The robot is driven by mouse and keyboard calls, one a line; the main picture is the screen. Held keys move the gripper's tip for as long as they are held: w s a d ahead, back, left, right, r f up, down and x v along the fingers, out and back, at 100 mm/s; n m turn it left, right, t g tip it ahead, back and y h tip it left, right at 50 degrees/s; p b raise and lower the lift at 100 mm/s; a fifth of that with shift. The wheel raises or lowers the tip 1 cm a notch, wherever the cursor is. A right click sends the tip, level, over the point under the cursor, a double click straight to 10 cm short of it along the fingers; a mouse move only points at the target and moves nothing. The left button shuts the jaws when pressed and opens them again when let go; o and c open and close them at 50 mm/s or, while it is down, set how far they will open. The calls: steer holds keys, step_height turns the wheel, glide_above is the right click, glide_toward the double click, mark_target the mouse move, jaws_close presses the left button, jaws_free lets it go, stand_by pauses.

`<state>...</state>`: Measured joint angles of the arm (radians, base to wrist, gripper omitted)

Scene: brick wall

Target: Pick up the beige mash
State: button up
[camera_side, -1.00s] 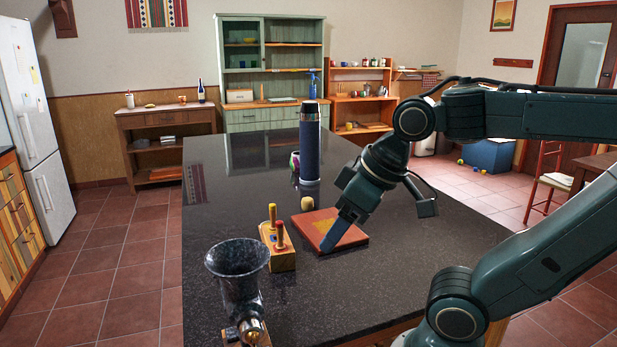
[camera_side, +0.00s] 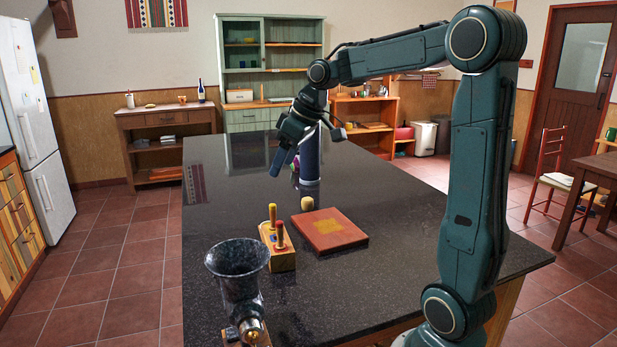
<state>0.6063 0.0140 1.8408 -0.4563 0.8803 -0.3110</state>
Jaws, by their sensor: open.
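A small beige, rounded object (camera_side: 307,203) stands on the dark counter at the back left corner of a red-brown board; it is the only beige thing near my arm, and it is too small to tell whether it is mash. My gripper (camera_side: 281,160) is in the air above the far part of the counter, up and left of the beige object and apart from it. Its fingers point down and to the left, open, with nothing seen between them. My gripper partly hides a dark blue flask (camera_side: 310,165) standing behind the beige object.
The red-brown board (camera_side: 345,244) with a yellow square lies on the counter (camera_side: 390,215). A wooden block with coloured pegs (camera_side: 284,262) stands left of it. A dark metal grinder (camera_side: 238,270) is at the front left. A small can is mostly hidden beside the flask. The counter's right side is clear.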

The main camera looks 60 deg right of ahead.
steer(key=w+d+f, duration=0.1)
steer(key=d+f, duration=0.1)
steer(key=d, duration=0.5)
steer(key=w+d+f, duration=0.2)
steer(key=d, duration=0.5)
glide_toward(308, 199)
step_height(308, 199, up, 3)
steer(key=s+d, duration=0.1)
steer(key=s, duration=0.1)
steer(key=shift+s+f+n+t+y, duration=0.15)
steer(key=shift+n+t+y, duration=0.15)
steer(key=shift+n+y, duration=0.1)
steer(key=shift+f, duration=0.1)
steer(key=shift+x, duration=4.25)
steer(key=shift+w+x, duration=0.2)
steer(key=shift+x, duration=2.4)
steer(key=c, duration=0.8)
